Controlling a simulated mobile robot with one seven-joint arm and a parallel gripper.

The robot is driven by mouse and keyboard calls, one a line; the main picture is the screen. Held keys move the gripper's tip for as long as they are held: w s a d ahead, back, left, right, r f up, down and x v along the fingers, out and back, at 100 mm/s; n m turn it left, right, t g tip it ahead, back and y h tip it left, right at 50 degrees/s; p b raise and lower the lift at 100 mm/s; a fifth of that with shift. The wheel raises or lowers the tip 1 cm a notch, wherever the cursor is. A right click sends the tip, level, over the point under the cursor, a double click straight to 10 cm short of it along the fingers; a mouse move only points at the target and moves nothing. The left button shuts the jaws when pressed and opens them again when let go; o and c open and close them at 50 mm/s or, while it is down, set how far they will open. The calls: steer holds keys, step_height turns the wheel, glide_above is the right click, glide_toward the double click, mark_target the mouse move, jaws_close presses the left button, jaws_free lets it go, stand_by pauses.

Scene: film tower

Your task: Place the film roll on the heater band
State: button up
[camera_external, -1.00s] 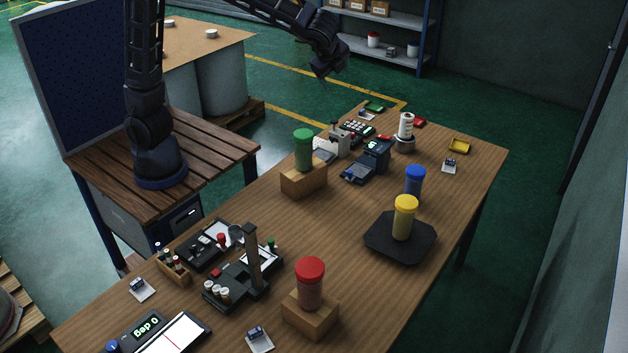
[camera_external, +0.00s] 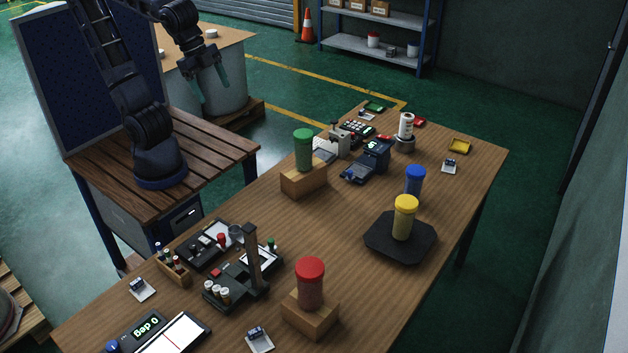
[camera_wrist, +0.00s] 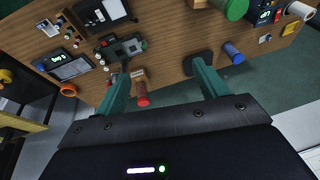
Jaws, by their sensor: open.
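My gripper (camera_external: 214,94) is open and empty, away from the table to the upper left; in the wrist view its teal fingers (camera_wrist: 160,66) are spread. No thing is plainly marked as the film roll or the heater band. A white printed roll (camera_external: 406,125) stands upright on a round grey base (camera_external: 404,145) at the table's far end. Capped cylinders stand nearer: green (camera_external: 303,152) and red (camera_external: 311,285) on wooden blocks, yellow (camera_external: 404,218) on a dark octagonal plate (camera_external: 385,248), blue (camera_external: 414,182) on the table. The wrist view shows red (camera_wrist: 142,97), blue (camera_wrist: 233,53) and green (camera_wrist: 236,9).
The long wooden table (camera_external: 345,215) has some bare room in the middle. A dark device (camera_external: 373,158) stands near the white roll. A black rig with a post (camera_external: 252,258) and a digital display (camera_external: 146,328) are at the near left. A slatted bench (camera_external: 215,150) carries my base.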

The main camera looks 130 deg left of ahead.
steer(key=s+d+f+t+h, duration=0.1)
steer(key=s+d+f, duration=0.2)
steer(key=s+d, duration=0.2)
steer(key=shift+s+d+n, duration=0.2)
steer(key=shift+s+n, duration=0.1)
steer(key=shift+s, duration=0.6)
stand_by(0.5)
